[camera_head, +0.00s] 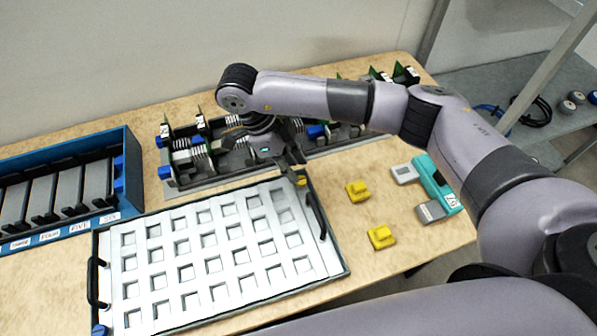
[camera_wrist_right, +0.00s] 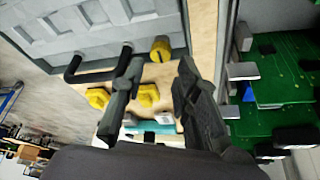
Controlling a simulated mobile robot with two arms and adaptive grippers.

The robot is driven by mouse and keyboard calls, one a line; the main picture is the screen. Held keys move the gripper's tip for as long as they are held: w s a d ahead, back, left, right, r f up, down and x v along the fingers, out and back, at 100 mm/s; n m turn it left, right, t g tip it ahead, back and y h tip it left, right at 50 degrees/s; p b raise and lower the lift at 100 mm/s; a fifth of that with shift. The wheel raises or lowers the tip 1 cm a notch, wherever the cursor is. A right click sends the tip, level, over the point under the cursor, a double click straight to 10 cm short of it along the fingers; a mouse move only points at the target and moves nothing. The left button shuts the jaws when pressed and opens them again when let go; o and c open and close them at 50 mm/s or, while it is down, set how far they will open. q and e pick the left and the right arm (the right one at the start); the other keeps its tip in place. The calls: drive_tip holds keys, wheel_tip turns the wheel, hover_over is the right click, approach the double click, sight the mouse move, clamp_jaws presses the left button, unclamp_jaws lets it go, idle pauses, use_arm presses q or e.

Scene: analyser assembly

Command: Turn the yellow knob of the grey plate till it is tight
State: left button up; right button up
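The grey plate (camera_head: 150,222) is a flat tray with rows of square pockets, a dark rim and black handles. It lies on the table, and part of it shows at the top left of the right wrist view (camera_wrist_right: 100,50). Its yellow knob (camera_head: 301,181) is at the far right corner; the right wrist view shows it more fully (camera_wrist_right: 160,48), just beyond my fingertips. My right gripper (camera_head: 297,168) is over that corner, pointing down. Its fingers (camera_wrist_right: 158,68) are spread with nothing between them. Contact with the knob cannot be made out. My left gripper is not in view.
Two loose yellow knobs (camera_head: 357,190) (camera_head: 381,236) lie right of the plate. A teal and grey device (camera_head: 437,185) lies farther right. A grey rack with green boards (camera_head: 205,172) stands close behind the plate. A blue rack (camera_head: 125,145) stands at left.

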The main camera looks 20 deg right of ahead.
drive_tip(key=v, duration=0.7)
drive_tip(key=shift+a+r, duration=0.15)
drive_tip(key=shift+r, duration=0.1)
